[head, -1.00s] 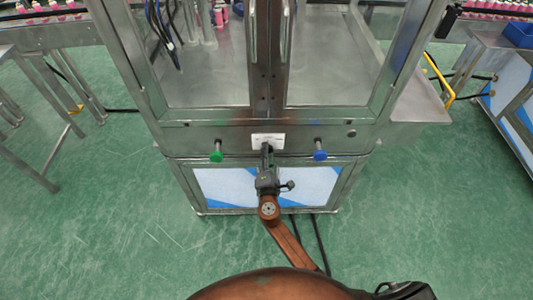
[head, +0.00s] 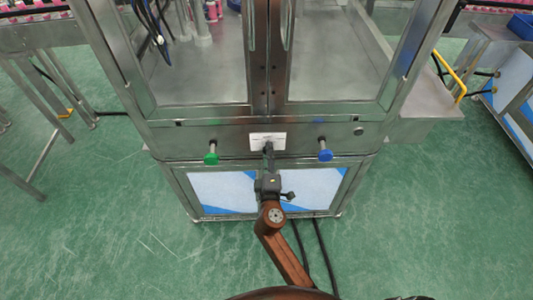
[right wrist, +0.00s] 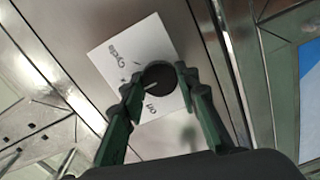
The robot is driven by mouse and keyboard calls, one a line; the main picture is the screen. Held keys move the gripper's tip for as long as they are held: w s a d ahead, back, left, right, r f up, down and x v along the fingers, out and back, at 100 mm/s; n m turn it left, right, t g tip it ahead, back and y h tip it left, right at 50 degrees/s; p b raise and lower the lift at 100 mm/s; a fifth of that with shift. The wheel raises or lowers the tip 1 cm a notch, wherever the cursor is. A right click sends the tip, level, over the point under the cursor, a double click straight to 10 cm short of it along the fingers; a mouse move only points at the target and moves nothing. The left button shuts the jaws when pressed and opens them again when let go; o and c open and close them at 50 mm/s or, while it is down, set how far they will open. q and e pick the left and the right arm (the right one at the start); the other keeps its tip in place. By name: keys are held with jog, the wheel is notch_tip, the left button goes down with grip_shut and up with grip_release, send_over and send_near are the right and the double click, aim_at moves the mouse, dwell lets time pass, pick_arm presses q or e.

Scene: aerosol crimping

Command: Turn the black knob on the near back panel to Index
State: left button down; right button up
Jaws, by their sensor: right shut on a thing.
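The black knob (right wrist: 159,76) sits on a white label plate (right wrist: 115,52) on the steel back panel. The plate reads "Cycle" at one side and a short word like "on" at another; other lettering is hidden or too small. A pale pointer line on the knob points to the lower left in the right wrist view. My right gripper (right wrist: 157,82) is shut on the knob, one finger on each side. My left gripper is not in view.
Glazed doors stand above, with a blue-and-white lower panel (head: 315,190) below. Black cables run on the green floor at the right of my arm.

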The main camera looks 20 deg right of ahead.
dwell(0.4)
jog(key=o, duration=1.2)
jog(key=shift+c, duration=0.2)
